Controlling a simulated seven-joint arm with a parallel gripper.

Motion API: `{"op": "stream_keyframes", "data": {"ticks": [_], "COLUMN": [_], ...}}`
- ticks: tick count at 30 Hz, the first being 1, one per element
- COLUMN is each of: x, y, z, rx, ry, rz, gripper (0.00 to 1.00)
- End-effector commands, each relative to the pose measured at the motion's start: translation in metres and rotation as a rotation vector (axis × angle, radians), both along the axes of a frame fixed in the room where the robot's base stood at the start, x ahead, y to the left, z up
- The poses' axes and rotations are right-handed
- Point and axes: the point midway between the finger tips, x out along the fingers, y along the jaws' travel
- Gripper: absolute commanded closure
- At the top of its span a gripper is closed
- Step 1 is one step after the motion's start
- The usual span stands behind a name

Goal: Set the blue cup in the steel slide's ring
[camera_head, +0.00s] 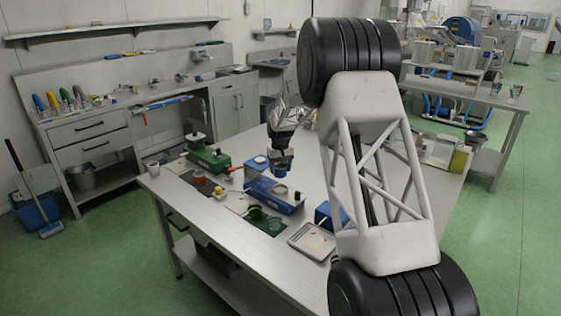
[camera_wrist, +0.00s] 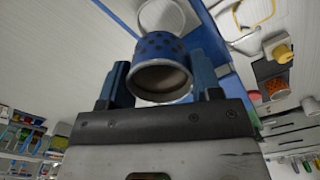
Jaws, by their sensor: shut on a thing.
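My gripper (camera_wrist: 160,85) is shut on the blue cup (camera_wrist: 160,50), a blue speckled cup with a pale rim, between its two blue fingers. In the head view my gripper (camera_head: 281,166) is over the blue machine (camera_head: 283,203) on the table, and the cup is small and partly hidden there. In the wrist view a round pale metal ring (camera_wrist: 146,17) shows just beyond the cup, beside the blue machine's body (camera_wrist: 216,35). It may be the steel slide's ring. The cup appears apart from it, but the gap is hard to judge.
A green machine (camera_head: 209,159) stands to the left on the table. A dark green mat (camera_head: 271,227) with green items lies in front. A metal tray (camera_head: 295,243) and a blue box (camera_head: 323,215) are to the right.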

Motion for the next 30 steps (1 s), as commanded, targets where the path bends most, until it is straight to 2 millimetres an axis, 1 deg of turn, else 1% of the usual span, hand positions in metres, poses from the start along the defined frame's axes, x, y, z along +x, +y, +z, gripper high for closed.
{"op": "stream_keyframes", "data": {"ticks": [17, 23, 30], "x": [-0.001, -0.001, -0.001], "y": [0.001, 0.000, 0.001], "z": [-0.003, -0.010, -0.025], "rx": [0.000, 0.000, 0.000], "ry": [0.000, 0.000, 0.001], "rz": [0.006, 0.005, 0.005], "gripper": [0.57, 0.57, 0.57]}}
